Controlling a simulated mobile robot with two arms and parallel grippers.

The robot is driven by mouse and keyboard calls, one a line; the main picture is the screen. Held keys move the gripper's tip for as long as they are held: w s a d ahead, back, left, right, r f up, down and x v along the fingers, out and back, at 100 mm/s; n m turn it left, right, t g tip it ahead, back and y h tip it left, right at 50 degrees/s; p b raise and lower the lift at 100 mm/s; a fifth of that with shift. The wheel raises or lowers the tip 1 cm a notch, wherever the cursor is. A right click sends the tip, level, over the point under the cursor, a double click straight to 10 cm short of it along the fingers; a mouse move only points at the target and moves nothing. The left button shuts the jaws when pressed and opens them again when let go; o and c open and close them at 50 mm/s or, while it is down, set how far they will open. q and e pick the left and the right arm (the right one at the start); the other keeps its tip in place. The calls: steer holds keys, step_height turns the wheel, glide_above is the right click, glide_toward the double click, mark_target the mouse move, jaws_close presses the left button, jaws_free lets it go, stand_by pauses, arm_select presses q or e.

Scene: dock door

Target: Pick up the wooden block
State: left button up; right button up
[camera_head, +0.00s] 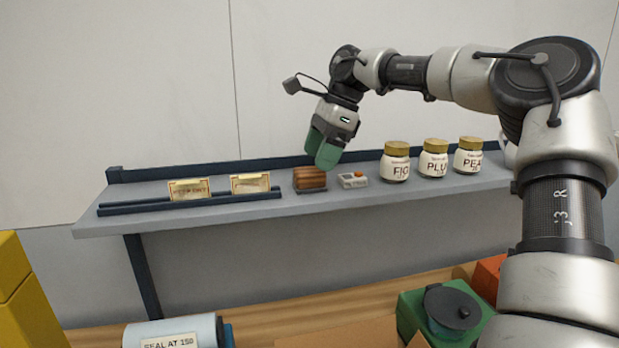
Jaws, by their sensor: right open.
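The wooden block (310,178) is brown with darker stripes and sits on a small dark base on the grey shelf (240,208), near its middle. My right gripper (323,160), with green fingers, hangs just above and slightly to the right of the block, pointing down. It is open and looks empty. The near finger hides most of the gap between the fingers. I cannot tell exactly how far it is from the block. My left gripper is not in view.
A small white device (353,180) lies right of the block, then labelled jars (395,162) with gold lids. Two gold label plates (189,190) stand in a dark rail at left. Below are a green box (415,310), a roll (172,332) and yellow boxes (25,300).

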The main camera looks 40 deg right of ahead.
mark_target(309, 169)
steer(key=p+x, duration=0.2)
steer(key=x, duration=0.1)
steer(key=shift+w+a+f, duration=0.2)
steer(key=shift+w+f, duration=0.05)
steer(key=shift+f, duration=0.05)
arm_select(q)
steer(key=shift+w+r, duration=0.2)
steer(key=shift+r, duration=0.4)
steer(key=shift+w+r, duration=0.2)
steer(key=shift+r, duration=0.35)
arm_select(e)
steer(key=shift+a+f, duration=0.15)
steer(key=shift+f, duration=0.45)
steer(key=c, duration=1)
steer(key=shift+r, duration=0.1)
